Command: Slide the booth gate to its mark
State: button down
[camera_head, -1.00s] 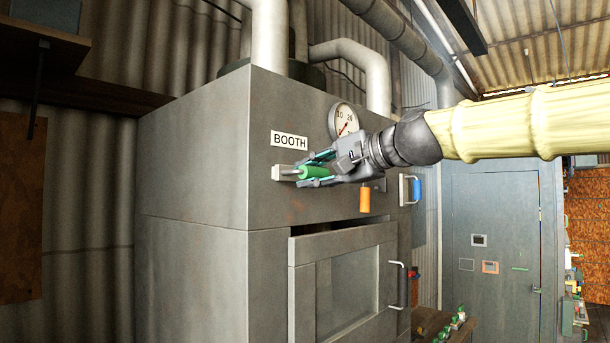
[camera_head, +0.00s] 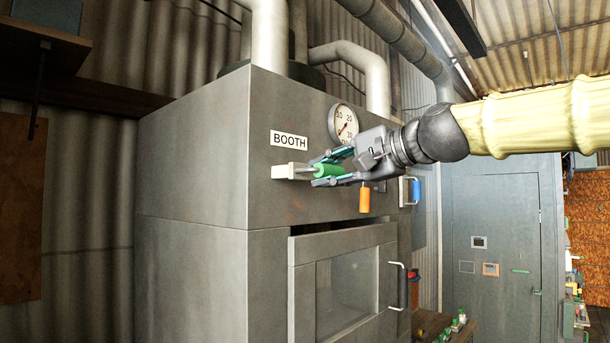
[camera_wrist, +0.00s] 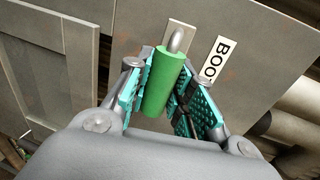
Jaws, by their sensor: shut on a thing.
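The booth gate's green handle (camera_head: 328,170) sticks out from a pale slide plate (camera_head: 290,171) on the grey booth front, below the BOOTH label (camera_head: 289,140). My gripper (camera_head: 332,171) is shut on the green handle, one teal-padded finger on each side. In the wrist view, the green handle (camera_wrist: 162,82) stands between the teal pads, with its grey rod end toward the pale plate (camera_wrist: 181,36). Part of the slot behind my gripper is hidden, and I cannot make out a mark.
A round gauge (camera_head: 343,122) sits just above my gripper. An orange handle (camera_head: 364,198) hangs just below it, and a blue handle (camera_head: 416,191) is to the right.

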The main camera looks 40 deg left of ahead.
jog(key=shift+s+d+f, duration=0.1)
jog(key=shift+d, duration=1.05)
jog(key=c, duration=1.2)
grip_release()
jog(key=v, duration=0.7)
